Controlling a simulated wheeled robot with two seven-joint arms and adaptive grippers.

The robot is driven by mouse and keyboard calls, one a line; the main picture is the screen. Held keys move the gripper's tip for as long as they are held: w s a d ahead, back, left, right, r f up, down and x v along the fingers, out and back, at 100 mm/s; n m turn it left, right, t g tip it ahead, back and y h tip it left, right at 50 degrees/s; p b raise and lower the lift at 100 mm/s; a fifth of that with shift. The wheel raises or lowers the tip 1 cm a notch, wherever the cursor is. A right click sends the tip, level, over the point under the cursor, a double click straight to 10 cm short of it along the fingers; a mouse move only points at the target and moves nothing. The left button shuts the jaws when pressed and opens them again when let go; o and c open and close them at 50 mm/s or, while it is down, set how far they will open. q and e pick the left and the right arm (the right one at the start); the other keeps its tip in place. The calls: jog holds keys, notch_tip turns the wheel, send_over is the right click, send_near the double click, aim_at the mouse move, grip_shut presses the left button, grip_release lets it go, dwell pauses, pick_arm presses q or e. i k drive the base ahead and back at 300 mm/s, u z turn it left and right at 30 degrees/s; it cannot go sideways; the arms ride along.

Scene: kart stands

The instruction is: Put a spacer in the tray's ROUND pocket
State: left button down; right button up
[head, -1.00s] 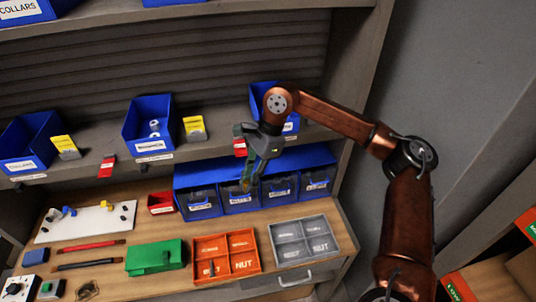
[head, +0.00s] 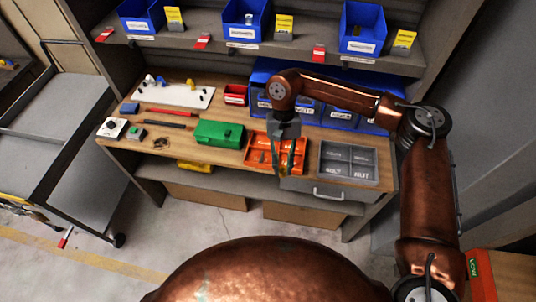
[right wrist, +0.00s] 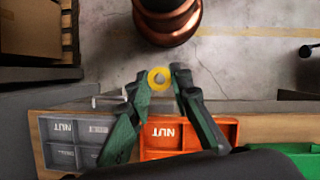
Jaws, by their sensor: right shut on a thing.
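My right gripper (head: 285,172) points down in front of the orange tray (head: 250,164) in the head view and covers part of it. In the right wrist view its fingertips (right wrist: 159,84) are shut on a small yellow ring-shaped spacer (right wrist: 158,70). The orange tray also shows in the right wrist view (right wrist: 180,153), below the fingertips in the picture, with a pocket marked NUT. The gripper's height above the tray is hard to tell. My left gripper is not in view.
A grey tray (head: 348,145) with labelled pockets sits right of the orange one. A green box (head: 219,133) stands left of it. Blue bins (head: 345,112) line the bench's back, below a shelf (head: 290,47) with more bins. Floor lies in front of the bench.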

aim_at(266, 143)
jog(key=u, duration=0.85)
jog(key=i, duration=0.75)
jog(key=z, duration=0.25)
